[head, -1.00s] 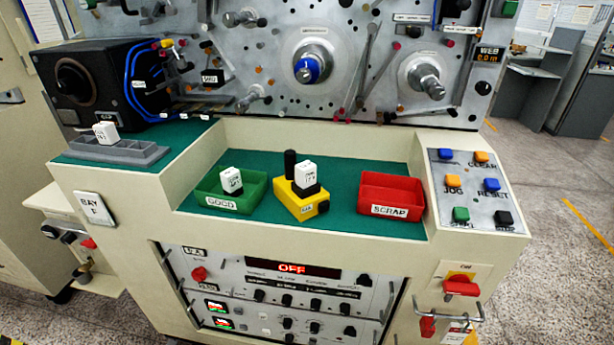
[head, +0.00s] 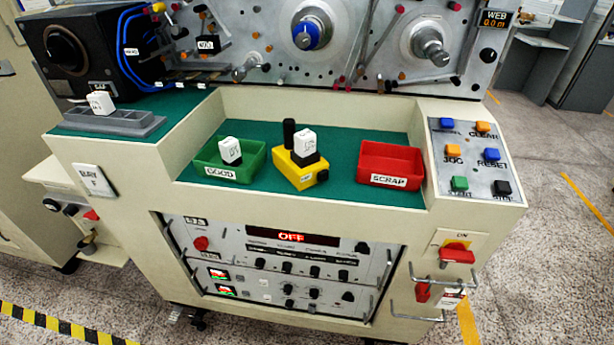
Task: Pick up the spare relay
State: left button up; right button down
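Three white block-shaped parts that look like relays are in the head view; their small labels are too blurred to read. One white block (head: 101,102) stands in a grey tray (head: 75,121) on the left ledge. A second white block (head: 230,150) stands tilted in the green GOOD bin (head: 251,161). A third white block (head: 305,143) sits on top of a yellow fixture (head: 289,172) with a black post beside it. I cannot tell which one is the spare. Neither of my grippers is in view.
A red SCRAP bin (head: 391,164) stands right of the yellow fixture and looks empty. A button panel (head: 470,160) is on the right ledge. A black box (head: 75,50) with blue cables stands behind the grey tray.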

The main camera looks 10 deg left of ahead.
aim_at(305, 140)
jog(key=i+j+z, duration=0.1)
jog(key=j+z, duration=0.65)
jog(key=j, duration=0.15)
jog(key=j+z, duration=0.4)
jog(key=i+j, duration=0.05)
jog(key=j, duration=0.05)
